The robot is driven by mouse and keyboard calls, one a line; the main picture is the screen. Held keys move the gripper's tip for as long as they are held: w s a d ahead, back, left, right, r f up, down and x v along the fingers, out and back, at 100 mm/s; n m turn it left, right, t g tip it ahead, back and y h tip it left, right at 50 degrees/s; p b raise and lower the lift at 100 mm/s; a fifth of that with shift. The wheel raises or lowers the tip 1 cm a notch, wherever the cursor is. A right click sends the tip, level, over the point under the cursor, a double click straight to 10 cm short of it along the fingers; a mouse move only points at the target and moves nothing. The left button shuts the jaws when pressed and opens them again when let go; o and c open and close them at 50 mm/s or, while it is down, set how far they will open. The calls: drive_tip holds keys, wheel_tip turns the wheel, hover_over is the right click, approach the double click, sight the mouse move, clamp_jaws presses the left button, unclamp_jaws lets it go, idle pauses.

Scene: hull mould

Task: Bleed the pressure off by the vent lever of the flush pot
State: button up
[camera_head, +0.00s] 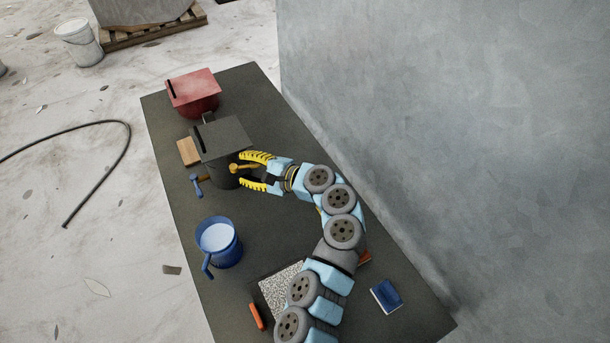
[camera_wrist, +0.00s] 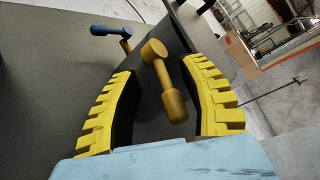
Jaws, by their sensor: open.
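The flush pot (camera_head: 222,140) is a dark grey pot with a flat square top, standing on the dark bench. A brass lever (camera_head: 243,168) with a rounded end sticks out from its side towards my gripper. In the wrist view the brass lever (camera_wrist: 168,86) lies between my two yellow fingers, with gaps on both sides. My gripper (camera_head: 259,171) is open around it, and no finger visibly grips it. A second, blue-handled lever (camera_head: 197,187) with a brass stem sits low on the pot's near left side; it also shows in the wrist view (camera_wrist: 110,31).
A red box-shaped pot (camera_head: 193,92) stands behind, a wooden block (camera_head: 188,151) to the left. A blue bucket (camera_head: 218,243), a speckled panel (camera_head: 278,290), an orange-handled tool (camera_head: 256,316) and a blue box (camera_head: 386,296) are nearer. A tall grey wall (camera_head: 450,120) rises along the bench's right.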

drive_tip(key=shift+s+m+t+p, duration=0.1)
drive_tip(key=shift+m+t+p, duration=0.2)
drive_tip(key=shift+s+a+m+t+h+p, duration=0.1)
drive_tip(key=shift+s+m+t+h+p, duration=0.3)
drive_tip(key=shift+m+t+h+p, duration=1.2)
drive_tip(key=shift+s+a+m+t+h+p, duration=0.1)
drive_tip(key=shift+s+m+t+h+p, duration=0.35)
drive_tip(key=shift+m+t+h+p, duration=1.15)
drive_tip(key=shift+s+a+m+t+h+p, duration=0.1)
drive_tip(key=shift+s+m+t+h+p, duration=0.3)
drive_tip(key=shift+m+t+h+p, duration=1.2)
drive_tip(key=shift+s+m+h+p, duration=0.15)
drive_tip(key=shift+m+h+p, duration=0.25)
drive_tip(key=shift+h+p, duration=0.2)
drive_tip(key=r+p+v, duration=0.1)
drive_tip(key=p+v, duration=0.1)
drive_tip(key=v, duration=1.5)
drive_tip(key=w+d+r+n+t+h+p, duration=0.2)
drive_tip(key=d+r+n+t+h+p, duration=0.2)
drive_tip(key=d+r+h+p, duration=0.6)
drive_tip(key=shift+d+r+h, duration=0.3)
drive_tip(key=shift+d+r, duration=1.25)
drive_tip(key=shift+r, duration=1.55)
